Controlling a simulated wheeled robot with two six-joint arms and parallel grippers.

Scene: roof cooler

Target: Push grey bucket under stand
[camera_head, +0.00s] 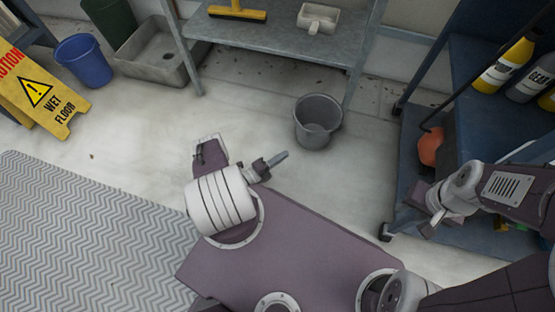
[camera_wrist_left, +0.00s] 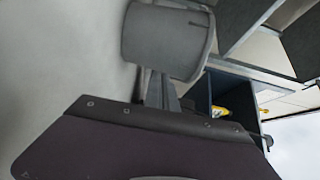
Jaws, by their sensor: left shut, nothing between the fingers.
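The grey bucket (camera_head: 318,122) stands upright on the floor, just in front of the stand (camera_head: 270,42) near its right front leg. It also shows at the top of the left wrist view (camera_wrist_left: 168,42). My left gripper (camera_head: 280,158) is shut and empty, with its fingertips in front of the bucket and to its left in the head view. In the left wrist view the fingers (camera_wrist_left: 160,88) point towards the bucket; contact is unclear. My right gripper (camera_head: 428,208) is by the blue cart, and its jaw state is unclear.
A grey basin (camera_head: 162,55), a blue bucket (camera_head: 83,62) and a yellow wet floor sign (camera_head: 42,92) stand at the left. The blue cart (camera_head: 410,150) is close on the right. Floor under the stand behind the bucket looks clear.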

